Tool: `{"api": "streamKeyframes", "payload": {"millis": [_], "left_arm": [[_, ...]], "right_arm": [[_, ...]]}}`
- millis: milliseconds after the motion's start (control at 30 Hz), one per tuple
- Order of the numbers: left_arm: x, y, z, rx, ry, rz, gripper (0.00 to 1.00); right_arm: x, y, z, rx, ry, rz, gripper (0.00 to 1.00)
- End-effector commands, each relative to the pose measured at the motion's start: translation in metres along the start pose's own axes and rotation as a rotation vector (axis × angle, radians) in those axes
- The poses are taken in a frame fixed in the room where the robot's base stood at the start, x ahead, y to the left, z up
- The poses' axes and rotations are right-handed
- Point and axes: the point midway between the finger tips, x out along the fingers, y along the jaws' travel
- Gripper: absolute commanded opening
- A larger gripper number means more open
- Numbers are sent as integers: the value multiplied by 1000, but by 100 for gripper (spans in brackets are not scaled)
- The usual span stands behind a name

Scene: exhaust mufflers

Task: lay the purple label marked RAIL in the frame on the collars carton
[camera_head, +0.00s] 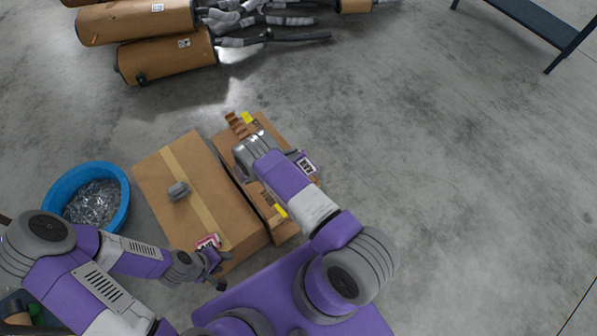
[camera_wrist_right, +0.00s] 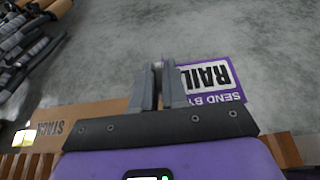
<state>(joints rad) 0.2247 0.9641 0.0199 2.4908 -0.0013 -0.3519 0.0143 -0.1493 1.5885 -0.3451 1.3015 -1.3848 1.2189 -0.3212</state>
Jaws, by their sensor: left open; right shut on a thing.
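The purple and white label marked RAIL (camera_wrist_right: 212,80) is held in my right gripper (camera_wrist_right: 158,85), whose fingers are shut at its edge. The label (camera_head: 306,164) also shows in the head view, sticking out to the right of my right wrist. It is above a long brown carton (camera_head: 284,230) with yellow marks, partly hidden under my right arm. The wrist view shows part of a word like STACK on cardboard below the label. I cannot read the word collars or make out the frame. My left gripper (camera_head: 214,265) is open at the near edge of a wider closed carton (camera_head: 160,163).
A pink label (camera_head: 208,242) lies on the wide carton near my left gripper, and a small grey object (camera_head: 178,190) sits on its top. A blue tub (camera_head: 127,205) with clear wrapping is at left. Mufflers (camera_head: 165,55) lie at the back.

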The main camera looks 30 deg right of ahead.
Motion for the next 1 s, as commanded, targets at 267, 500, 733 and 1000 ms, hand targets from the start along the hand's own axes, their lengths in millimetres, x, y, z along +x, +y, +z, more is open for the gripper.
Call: {"api": "streamKeyframes", "payload": {"millis": [267,500,733,1000], "left_arm": [[19,-7,-1,0,0,0,43],[30,-11,-1,0,0,0,43],[33,-13,-1,0,0,0,43],[33,-12,-1,0,0,0,43]], "right_arm": [[17,-1,-42,1,0,-4,0],[28,-2,-67,2,1,-6,0],[32,-2,-76,3,0,-6,0],[33,-1,-78,4,0,-6,19]]}}
